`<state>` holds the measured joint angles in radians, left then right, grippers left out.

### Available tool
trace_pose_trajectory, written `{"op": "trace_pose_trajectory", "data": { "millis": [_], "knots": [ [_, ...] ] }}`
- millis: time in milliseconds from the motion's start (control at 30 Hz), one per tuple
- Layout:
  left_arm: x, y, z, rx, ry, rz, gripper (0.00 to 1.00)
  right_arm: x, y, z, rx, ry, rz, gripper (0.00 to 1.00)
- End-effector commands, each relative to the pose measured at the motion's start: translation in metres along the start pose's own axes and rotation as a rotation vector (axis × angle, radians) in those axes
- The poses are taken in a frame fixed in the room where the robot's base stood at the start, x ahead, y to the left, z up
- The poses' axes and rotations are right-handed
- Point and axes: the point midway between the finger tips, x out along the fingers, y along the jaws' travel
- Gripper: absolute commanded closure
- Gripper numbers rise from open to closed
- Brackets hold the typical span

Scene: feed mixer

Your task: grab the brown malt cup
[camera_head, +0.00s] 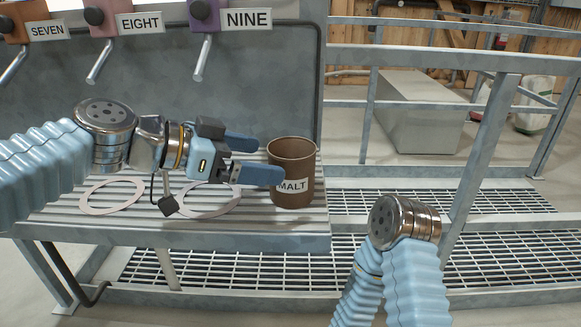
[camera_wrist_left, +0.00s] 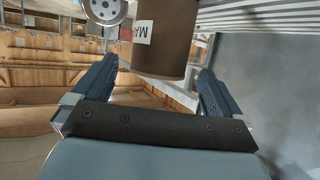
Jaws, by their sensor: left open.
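The brown malt cup (camera_head: 291,161) stands upright at the right end of the ribbed metal shelf, its white MALT label facing me. My left gripper (camera_head: 262,157) is open just left of the cup, its blue fingers pointing right towards it; the near fingertip overlaps the cup's left edge in the head view. In the left wrist view the cup (camera_wrist_left: 164,40) is ahead, between the lines of the two open fingers (camera_wrist_left: 158,85); I cannot tell whether they touch it. My right arm shows at the lower right of the head view, but its gripper is not visible.
Two flat pale rings (camera_head: 112,195) (camera_head: 208,207) lie on the shelf (camera_head: 290,224). Levers marked SEVEN (camera_head: 14,66), EIGHT (camera_head: 99,62) and NINE (camera_head: 203,58) hang above. A metal railing (camera_head: 480,150) and grating (camera_head: 440,202) lie to the right.

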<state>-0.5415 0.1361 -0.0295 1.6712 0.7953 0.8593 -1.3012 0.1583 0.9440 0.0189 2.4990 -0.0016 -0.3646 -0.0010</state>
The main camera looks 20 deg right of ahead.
Motion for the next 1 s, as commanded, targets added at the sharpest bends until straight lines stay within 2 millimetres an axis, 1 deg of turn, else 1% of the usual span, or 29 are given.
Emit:
{"op": "trace_pose_trajectory", "data": {
  "millis": [33,100,267,500,633,833,1000],
  "knots": [
    [0.009,0.0,-0.001,-0.001,0.0,0.002,0.0,-0.002,-0.001,0.0,-0.001,0.0,-0.001,0.57],
    [0.018,0.0,-0.001,-0.001,0.0,0.002,0.0,-0.002,-0.002,0.0,-0.001,-0.001,-0.001,0.57],
    [0.03,0.0,0.0,0.0,-0.001,0.002,0.0,-0.004,-0.003,0.001,-0.002,-0.002,-0.002,0.57],
    [0.067,-0.001,0.002,0.0,-0.001,0.002,0.0,-0.011,-0.008,0.002,-0.005,-0.005,-0.005,0.57],
    [0.076,-0.002,0.002,-0.001,0.0,0.0,0.0,-0.011,-0.009,0.002,-0.006,-0.006,-0.006,0.57],
    [0.077,-0.002,0.002,0.0,0.001,-0.001,0.0,-0.011,-0.008,0.002,-0.006,-0.006,-0.006,0.57],
    [0.076,-0.002,0.002,0.0,0.001,-0.001,0.26,-0.011,-0.008,0.002,-0.006,-0.006,-0.006,0.57]
  ]
}}
